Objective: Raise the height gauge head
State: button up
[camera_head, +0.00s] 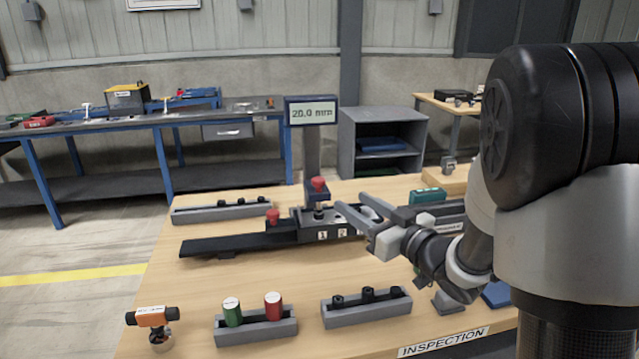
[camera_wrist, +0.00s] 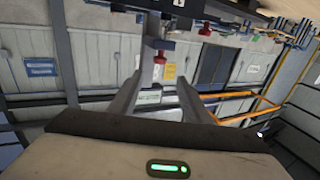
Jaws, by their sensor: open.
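The height gauge stands on the wooden table with a dark upright column (camera_head: 312,155) and a display (camera_head: 311,112) on top reading 20.0 mm. Its head (camera_head: 317,194) sits low on the column, just above the dark base, with a red knob (camera_head: 318,183) on it. The red knob also seems to show in the wrist view (camera_wrist: 160,57), beyond the fingers. My gripper (camera_head: 354,222) is open and empty, to the right of the head and apart from it, its fingers pointing left. In the wrist view my gripper (camera_wrist: 160,92) shows two spread fingers with nothing between.
A second red knob (camera_head: 272,216) stands left of the gauge. A grey rack (camera_head: 222,213) lies behind, and trays with cylinders (camera_head: 257,329) and dark parts (camera_head: 367,313) stand in front. An orange-black tool (camera_head: 152,318) is at front left. A teal block (camera_head: 428,195) is behind my gripper.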

aim_at(323, 183)
jog(key=x, duration=1.4)
jog(key=shift+w+a+b, duration=0.1)
jog(key=shift+w+b, duration=0.15)
jog(key=shift+b, duration=0.1)
